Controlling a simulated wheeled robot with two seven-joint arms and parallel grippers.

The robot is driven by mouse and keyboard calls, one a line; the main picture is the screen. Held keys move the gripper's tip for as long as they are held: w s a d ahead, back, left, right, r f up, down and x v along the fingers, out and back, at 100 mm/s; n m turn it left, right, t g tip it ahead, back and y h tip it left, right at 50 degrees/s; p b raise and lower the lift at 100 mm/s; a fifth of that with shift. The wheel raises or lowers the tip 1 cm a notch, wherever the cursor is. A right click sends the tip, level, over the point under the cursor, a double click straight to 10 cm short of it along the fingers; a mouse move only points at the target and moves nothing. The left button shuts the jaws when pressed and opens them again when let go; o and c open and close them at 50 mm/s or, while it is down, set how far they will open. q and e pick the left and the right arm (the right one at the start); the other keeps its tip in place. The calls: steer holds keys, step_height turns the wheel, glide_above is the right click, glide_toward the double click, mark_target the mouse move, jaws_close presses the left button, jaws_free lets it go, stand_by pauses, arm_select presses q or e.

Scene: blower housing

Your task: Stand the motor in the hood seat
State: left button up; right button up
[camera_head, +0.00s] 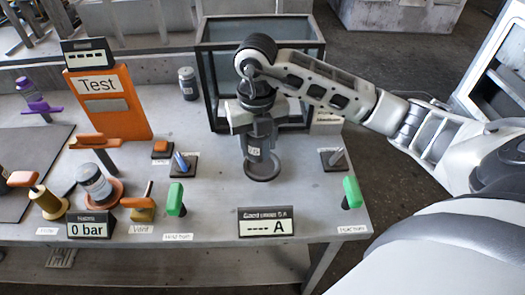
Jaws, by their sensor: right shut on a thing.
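My right gripper (260,122) reaches in from the right and points down, shut on the motor. The motor (255,148) is a dark grey cylinder with a small pale label, and its upper part is hidden by the fingers. It looks upright. Its lower end is over or in the round dark hood seat (263,177) on the bench; I cannot tell whether it rests on the bottom. Behind stands a dark-framed glass hood (210,85), partly covered by my right arm. My left gripper is not in view.
A grey labelled cylinder (187,84) stands left of the hood. An orange Test panel (106,103) stands at the left. Green-handled levers (176,199) (352,192) and an ammeter display (266,223) line the front. Bare bench (215,200) lies left of the seat.

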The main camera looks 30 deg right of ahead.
mark_target(262, 154)
steer(key=shift+d+f, duration=0.45)
steer(key=shift+f, duration=0.05)
steer(key=shift+d+f+p, duration=0.2)
steer(key=shift+f+p, duration=0.1)
steer(key=shift+f, duration=0.9)
steer(key=shift+w+f, duration=0.1)
steer(key=shift+f, duration=0.45)
steer(key=shift+f, duration=0.2)
steer(key=o, duration=1.2)
steer(key=shift+r, duration=4)
